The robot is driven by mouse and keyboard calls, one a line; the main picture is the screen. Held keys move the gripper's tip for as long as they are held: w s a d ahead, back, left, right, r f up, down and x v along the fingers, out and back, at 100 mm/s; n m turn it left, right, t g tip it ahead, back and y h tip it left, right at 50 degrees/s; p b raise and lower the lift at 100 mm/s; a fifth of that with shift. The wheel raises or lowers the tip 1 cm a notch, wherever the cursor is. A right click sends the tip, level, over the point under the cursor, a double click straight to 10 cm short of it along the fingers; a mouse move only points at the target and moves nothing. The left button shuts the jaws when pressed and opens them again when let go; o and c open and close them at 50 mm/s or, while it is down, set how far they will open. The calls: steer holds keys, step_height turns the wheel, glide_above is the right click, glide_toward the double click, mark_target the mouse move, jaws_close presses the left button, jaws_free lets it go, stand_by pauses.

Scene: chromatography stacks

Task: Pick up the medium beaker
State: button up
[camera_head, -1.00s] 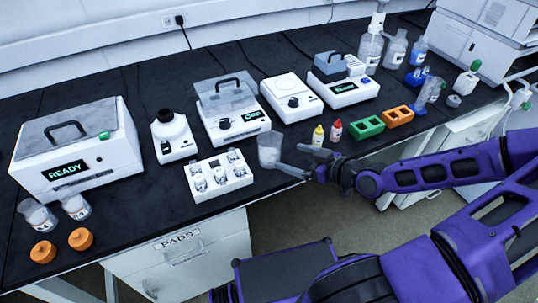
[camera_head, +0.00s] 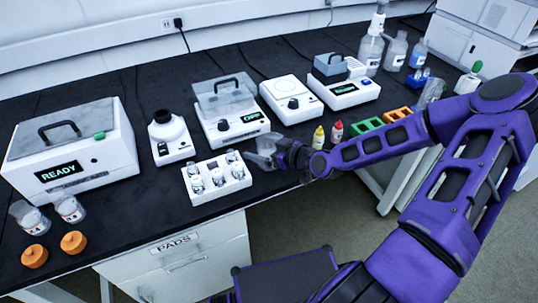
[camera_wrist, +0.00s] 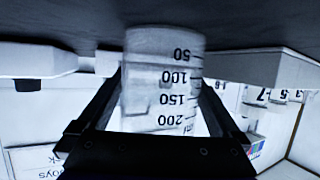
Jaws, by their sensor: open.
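The medium beaker (camera_wrist: 160,85) is clear, with marks from 50 to 200, and appears upside down in the wrist view. In the head view it stands near the bench's front edge (camera_head: 266,144), partly hidden by my gripper. My gripper (camera_head: 262,157) is open at the beaker. In the wrist view its two dark fingers (camera_wrist: 160,100) lie on either side of the beaker, which sits between them. I cannot tell whether either finger touches the glass.
A white rack of small vials (camera_head: 216,177) stands close left of the beaker. A yellow-capped bottle (camera_head: 318,137) and a red-capped bottle (camera_head: 336,131) stand to the right. Benchtop instruments, including a white one with a clear lid (camera_head: 228,110), line the space behind.

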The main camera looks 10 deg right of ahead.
steer(key=shift+w, duration=0.15)
steer(key=c, duration=1.2)
steer(key=shift+c, duration=0.4)
steer(key=shift+r, duration=0.1)
